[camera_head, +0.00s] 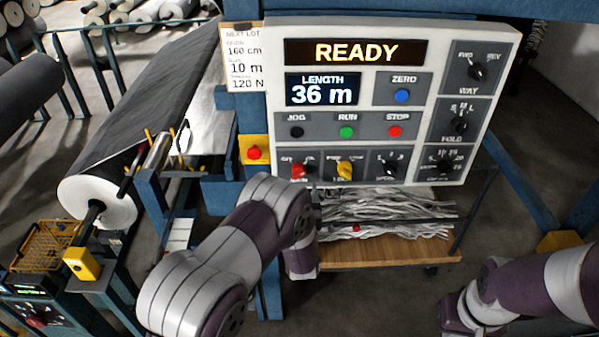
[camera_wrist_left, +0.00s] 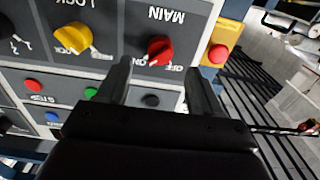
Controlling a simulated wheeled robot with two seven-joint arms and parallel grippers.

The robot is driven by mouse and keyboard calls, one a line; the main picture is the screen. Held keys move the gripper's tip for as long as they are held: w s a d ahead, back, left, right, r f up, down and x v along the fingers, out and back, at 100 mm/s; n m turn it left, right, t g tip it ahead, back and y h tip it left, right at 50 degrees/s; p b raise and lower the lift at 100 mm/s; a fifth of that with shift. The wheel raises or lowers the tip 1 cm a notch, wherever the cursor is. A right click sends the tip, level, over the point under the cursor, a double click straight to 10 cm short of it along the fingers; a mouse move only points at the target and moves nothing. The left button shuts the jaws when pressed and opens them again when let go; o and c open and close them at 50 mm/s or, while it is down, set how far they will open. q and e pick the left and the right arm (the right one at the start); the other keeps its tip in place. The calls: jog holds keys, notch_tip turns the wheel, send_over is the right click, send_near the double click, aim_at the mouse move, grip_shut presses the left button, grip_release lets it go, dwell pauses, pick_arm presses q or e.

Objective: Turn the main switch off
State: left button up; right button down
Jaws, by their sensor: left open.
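The main switch is a red rotary knob (camera_head: 298,170) at the lower left of the control panel (camera_head: 500,45). In the left wrist view, which shows the panel upside down, the red knob (camera_wrist_left: 160,50) sits under the MAIN label with ON and OFF marks. Its handle looks slanted toward the ON mark. My left gripper (camera_wrist_left: 158,72) is open, its two fingers just short of the knob and on either side of it, with nothing between them. In the head view my left arm hides this gripper. My right arm shows at the lower right, its gripper out of view.
A yellow LOCK knob (camera_wrist_left: 73,38) is beside the main switch. A red button on a yellow box (camera_head: 254,153) is at the panel's left. Green RUN (camera_head: 346,132) and red STOP (camera_head: 394,131) buttons are above. The display (camera_head: 342,52) reads READY.

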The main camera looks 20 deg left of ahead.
aim_at(300, 176)
pick_arm(q)
jog(key=p+x, duration=0.1)
jog(key=x, duration=0.3)
jog(key=shift+w+a+r, duration=0.1)
jog(key=shift+w+a, duration=0.1)
jog(key=shift+w, duration=0.2)
jog(key=shift+w+a, duration=0.15)
jog(key=shift+w, duration=0.4)
pick_arm(e)
notch_tip(300, 176, up, 2)
jog(key=shift+r, duration=0.15)
pick_arm(q)
jog(key=shift+s, duration=0.1)
jog(key=shift+c, duration=0.3)
